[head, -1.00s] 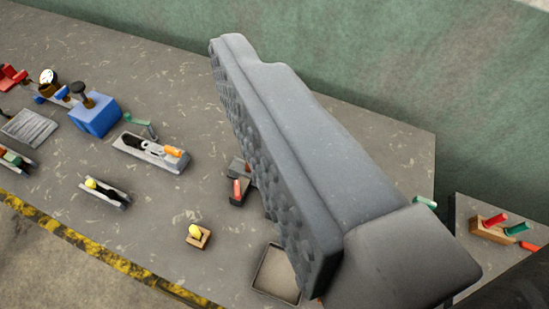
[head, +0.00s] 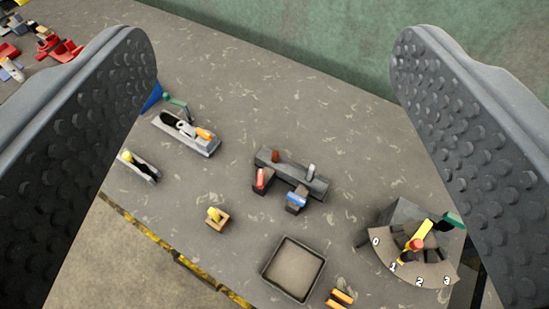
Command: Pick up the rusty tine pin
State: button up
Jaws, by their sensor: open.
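A small rust-brown pin (head: 275,156), which looks like the rusty tine pin, stands in the left part of a long grey block (head: 291,174) on the bench. A silver-grey pin (head: 310,171) stands near the block's right end. Two small dark blocks sit against its near side, one with a red pin (head: 261,177) and one with a blue pin (head: 296,199). My gripper (head: 273,55) is wide open and empty. Its two dark studded fingers frame the picture left and right, with the grey block visible between them, apart from both.
A shallow square tray (head: 268,270) lies nearer. A numbered dial stand (head: 425,262) with a yellow lever is at right, near the right finger. The bench behind the grey block is clear.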

aim_at(276, 156)
jog(key=z, duration=2.2)
jog(key=k, duration=0.8)
jog(key=u, duration=1.75)
jog(key=i, duration=1)
